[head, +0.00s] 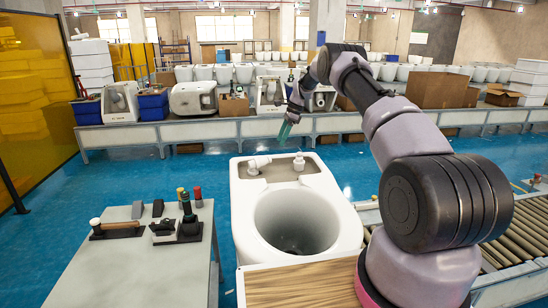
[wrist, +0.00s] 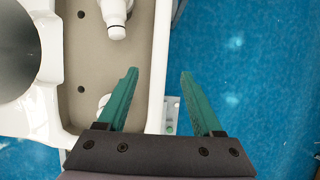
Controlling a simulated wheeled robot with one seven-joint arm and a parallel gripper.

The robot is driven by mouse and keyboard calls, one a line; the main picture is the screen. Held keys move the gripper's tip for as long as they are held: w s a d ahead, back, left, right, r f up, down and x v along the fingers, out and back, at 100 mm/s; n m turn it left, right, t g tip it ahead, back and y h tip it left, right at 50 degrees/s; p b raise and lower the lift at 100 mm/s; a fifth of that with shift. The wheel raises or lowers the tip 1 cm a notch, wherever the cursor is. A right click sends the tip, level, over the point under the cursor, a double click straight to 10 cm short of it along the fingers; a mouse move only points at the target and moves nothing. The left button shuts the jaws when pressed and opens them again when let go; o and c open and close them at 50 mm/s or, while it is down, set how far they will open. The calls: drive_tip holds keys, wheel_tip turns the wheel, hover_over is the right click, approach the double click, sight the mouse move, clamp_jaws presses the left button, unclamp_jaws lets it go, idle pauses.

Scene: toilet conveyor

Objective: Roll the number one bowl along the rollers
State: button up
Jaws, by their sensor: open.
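A white toilet bowl (head: 242,215) stands in the middle of the head view, its round opening toward me and its grey recessed deck (head: 283,171) at the far end. Two white fittings sit on the deck. No number is readable on it. My gripper (head: 286,131) is open and empty, pointing down near the bowl's far end. In the wrist view, my gripper (wrist: 160,73) has its left green finger over the deck and its right over blue floor. The bowl's white edge (wrist: 160,45) runs between the fingers; contact cannot be told. The rollers (head: 525,225) lie at the right.
A grey table (head: 140,265) with several hand tools (head: 190,222) stands at the left. A wooden board (head: 300,285) lies in front of the bowl. A long bench (head: 225,130) with toilets and boxes crosses the back. Blue floor (head: 130,175) is clear between.

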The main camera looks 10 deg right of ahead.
sight(274, 155)
drive_tip(key=x, duration=0.9)
drive_tip(key=shift+f, duration=0.15)
drive_tip(key=shift+c, duration=0.3)
clamp_jaws()
idle(0.8)
